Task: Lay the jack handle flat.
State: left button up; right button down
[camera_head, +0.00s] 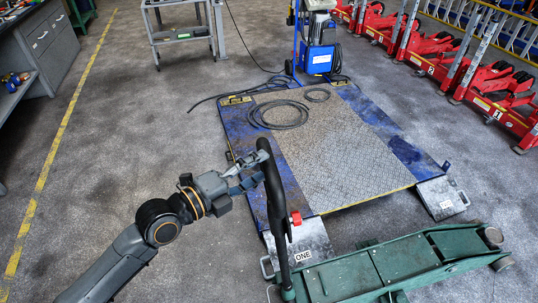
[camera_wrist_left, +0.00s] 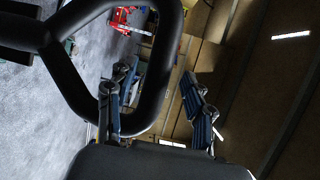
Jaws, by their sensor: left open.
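The green trolley jack (camera_head: 395,262) stands on the floor at the lower right. Its black handle (camera_head: 275,205) stands nearly upright from the jack's left end, with a red knob (camera_head: 296,218) on its side. The handle's top is a black loop, which fills the upper left of the left wrist view (camera_wrist_left: 168,70). My left gripper (camera_head: 248,172) is open beside the top of the handle, on its left. In the left wrist view, one side of the loop shows between the two blue fingers (camera_wrist_left: 155,108); I cannot tell whether they touch it. My right gripper is out of view.
A blue lift platform (camera_head: 330,140) with coiled cables (camera_head: 278,114) lies behind the handle. Several red jacks (camera_head: 490,95) line the right. A grey cart (camera_head: 182,35) stands at the back and a workbench (camera_head: 45,45) at far left. The floor between is clear.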

aim_at(269, 162)
pick_arm(q)
jog(key=shift+p+x, duration=0.5)
jog(key=shift+x, duration=1.5)
jog(key=shift+c, duration=0.4)
grip_shut()
